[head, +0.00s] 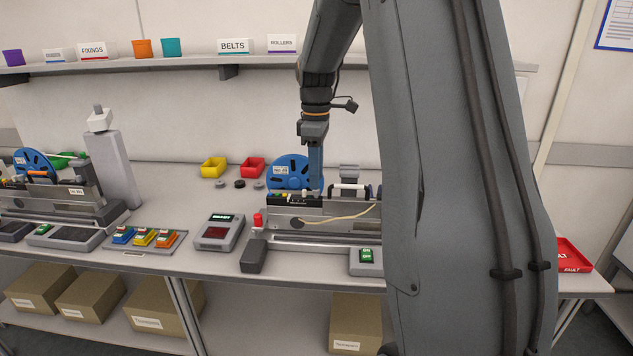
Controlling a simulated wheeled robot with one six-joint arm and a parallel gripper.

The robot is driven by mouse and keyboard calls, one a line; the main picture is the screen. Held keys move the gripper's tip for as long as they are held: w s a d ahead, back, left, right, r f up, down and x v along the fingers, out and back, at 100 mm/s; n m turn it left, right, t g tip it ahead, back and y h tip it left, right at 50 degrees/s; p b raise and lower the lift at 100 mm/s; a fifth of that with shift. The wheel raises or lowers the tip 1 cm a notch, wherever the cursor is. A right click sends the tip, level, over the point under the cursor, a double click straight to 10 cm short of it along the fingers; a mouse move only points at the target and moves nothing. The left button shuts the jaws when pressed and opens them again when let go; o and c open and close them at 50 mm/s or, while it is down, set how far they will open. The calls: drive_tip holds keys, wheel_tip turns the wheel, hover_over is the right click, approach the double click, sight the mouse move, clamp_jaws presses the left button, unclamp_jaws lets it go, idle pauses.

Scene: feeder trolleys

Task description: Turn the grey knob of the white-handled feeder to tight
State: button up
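The white-handled feeder (345,208) lies on the bench right of centre in the head view, with its white handle (350,187) on top. A blue reel (286,172) stands behind it. My gripper (314,187) points straight down at the feeder's top, left of the white handle. A small pale piece beside the fingertips may be the grey knob, but it is too small to be sure. Whether the fingers touch it or hold it cannot be told. The feeder's right end is hidden behind my arm.
Left of the feeder are a red button (258,219) and a display box (219,232). Yellow (213,167) and red (252,167) bins stand behind. Another feeder (45,195) stands far left.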

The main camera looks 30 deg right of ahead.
sight(316, 193)
drive_tip(key=shift+f+p, duration=0.3)
drive_tip(key=shift+f, duration=1.35)
clamp_jaws()
